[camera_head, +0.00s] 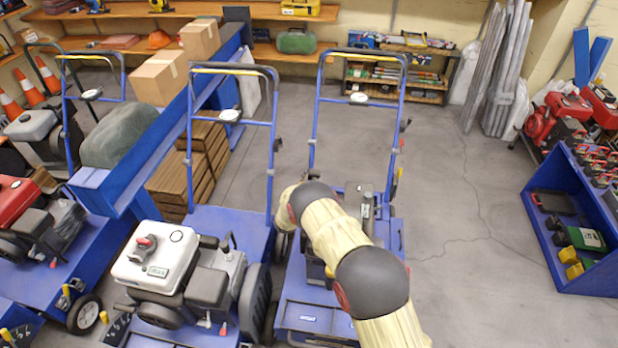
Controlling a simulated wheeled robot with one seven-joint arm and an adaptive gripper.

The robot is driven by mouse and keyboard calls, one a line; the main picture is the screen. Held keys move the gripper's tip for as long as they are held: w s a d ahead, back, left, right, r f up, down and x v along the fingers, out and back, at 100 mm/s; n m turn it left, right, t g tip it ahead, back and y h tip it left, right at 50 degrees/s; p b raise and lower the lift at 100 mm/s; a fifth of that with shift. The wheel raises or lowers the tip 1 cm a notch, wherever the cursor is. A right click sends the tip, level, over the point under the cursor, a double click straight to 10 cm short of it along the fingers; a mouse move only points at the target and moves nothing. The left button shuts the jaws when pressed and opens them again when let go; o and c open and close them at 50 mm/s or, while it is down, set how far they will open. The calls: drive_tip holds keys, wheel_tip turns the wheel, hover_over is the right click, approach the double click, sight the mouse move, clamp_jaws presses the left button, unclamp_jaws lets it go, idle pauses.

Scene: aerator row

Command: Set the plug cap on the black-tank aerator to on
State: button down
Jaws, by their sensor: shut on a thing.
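My arm reaches up from the bottom right over the blue aerator (300,318) at the centre. A dark, blackish part (360,203) of its engine shows just right of my arm; I cannot tell whether it is the tank. My arm hides most of that engine, and its plug cap cannot be seen. My gripper is hidden behind my own arm links, so its jaws and what they touch do not show.
A blue shelf unit (545,240) stands right. The floor (460,200) between is clear.

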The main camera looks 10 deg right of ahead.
drive_tip(key=shift+w+r, duration=0.15)
drive_tip(key=shift+r, duration=0.1)
idle(0.3)
drive_tip(key=c, duration=1.9)
unclamp_jaws()
drive_tip(key=shift+a, duration=0.1)
drive_tip(key=o, duration=0.3)
drive_tip(key=shift+f, duration=0.15)
drive_tip(key=shift+o, duration=0.2)
drive_tip(key=v, duration=1.2)
